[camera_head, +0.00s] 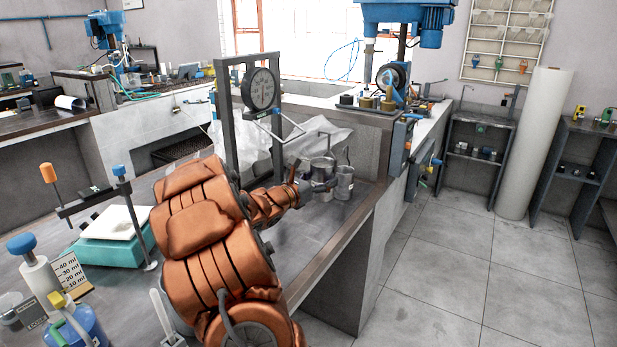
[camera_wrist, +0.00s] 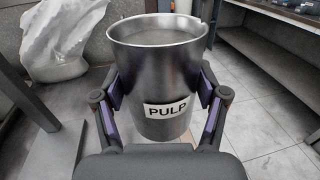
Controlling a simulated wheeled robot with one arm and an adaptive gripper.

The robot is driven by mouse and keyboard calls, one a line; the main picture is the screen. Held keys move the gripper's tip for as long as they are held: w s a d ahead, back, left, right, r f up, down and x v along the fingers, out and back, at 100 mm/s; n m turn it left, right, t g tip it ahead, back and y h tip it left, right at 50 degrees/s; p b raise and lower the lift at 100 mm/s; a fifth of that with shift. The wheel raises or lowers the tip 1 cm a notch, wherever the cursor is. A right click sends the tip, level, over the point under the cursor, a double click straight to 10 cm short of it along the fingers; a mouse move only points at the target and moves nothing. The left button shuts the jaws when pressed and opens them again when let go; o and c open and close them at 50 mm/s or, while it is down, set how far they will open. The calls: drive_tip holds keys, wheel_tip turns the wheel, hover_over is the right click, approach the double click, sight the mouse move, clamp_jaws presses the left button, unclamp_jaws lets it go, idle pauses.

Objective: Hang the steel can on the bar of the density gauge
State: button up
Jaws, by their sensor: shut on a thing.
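The steel can (camera_wrist: 158,75) is upright between my gripper's fingers (camera_wrist: 160,110) in the wrist view. It is labelled PULP and holds grey contents near the rim. In the head view my gripper (camera_head: 318,186) is at the bench's right part, with the can (camera_head: 322,164) at it; a thin handle seems to rise above the can. The density gauge (camera_head: 262,90) has a round dial on a dark upright frame, left of and behind the gripper. Its thin metal bar (camera_head: 285,132) projects to the right, above and left of the can. The can is apart from the bar.
A second metal container (camera_head: 344,182) stands on the bench just right of my gripper. A teal scale (camera_head: 115,238) and bottles are at left. The bench's edge drops to open tiled floor at right.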

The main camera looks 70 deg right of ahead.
drive_tip(key=w+d+f+p, duration=0.1)
drive_tip(key=w+p, duration=0.4)
drive_tip(key=w, duration=0.3)
drive_tip(key=shift+w+d+f, duration=0.3)
drive_tip(key=shift+d, duration=0.1)
idle(0.8)
drive_tip(key=o, duration=1.8)
drive_tip(key=shift+f, duration=0.1)
drive_tip(key=v, duration=1.2)
